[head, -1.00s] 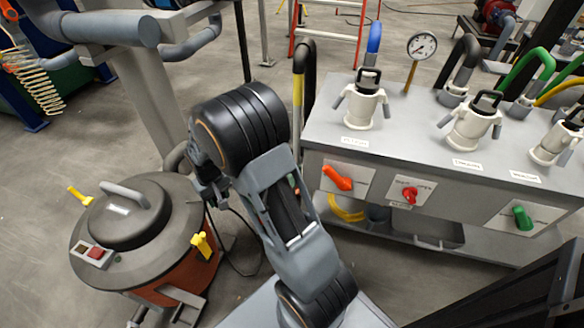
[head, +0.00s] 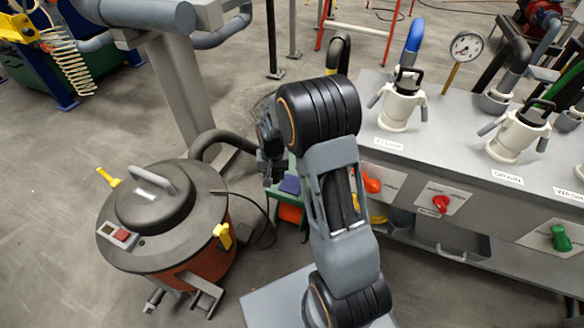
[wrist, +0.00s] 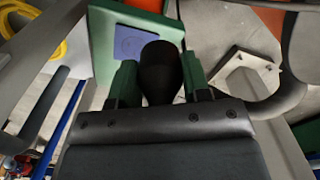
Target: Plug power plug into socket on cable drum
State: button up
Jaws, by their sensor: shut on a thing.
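My gripper (wrist: 158,75) is shut on the black power plug (wrist: 160,66), which sits between its green fingers in the wrist view. In the head view my gripper (head: 272,172) is small and dark, and the plug cannot be made out there. The cable drum shows below and behind it, with a green frame and an orange part (head: 291,214). A blue-purple socket cover (head: 290,185) sits on the drum. In the wrist view this cover (wrist: 134,43) lies on a green panel just beyond and left of the plug. The plug appears apart from it.
An industrial vacuum (head: 170,215) with a black lid stands at left, with a thin dark cable beside it. A grey hose runs behind it. A grey bench (head: 455,150) with couplings and coloured valve handles fills the right. A pale steel column (head: 180,85) rises behind.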

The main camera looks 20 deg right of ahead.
aim_at(292, 184)
jog(key=w+d+f+m, duration=0.3)
jog(key=d+m, duration=0.5)
jog(key=m, duration=0.3)
jog(key=shift+w+f, duration=0.4)
jog(key=shift+f, duration=0.5)
jog(key=shift+f+b, duration=0.25)
jog(key=shift+b, duration=0.1)
jog(key=shift+f+b, duration=2.05)
jog(key=shift+f, duration=0.65)
jog(key=shift+f, duration=0.6)
jog(key=o, duration=0.9)
jog(key=shift+o, duration=0.2)
notch_tip(292, 184, up, 14)
jog(key=p, duration=0.5)
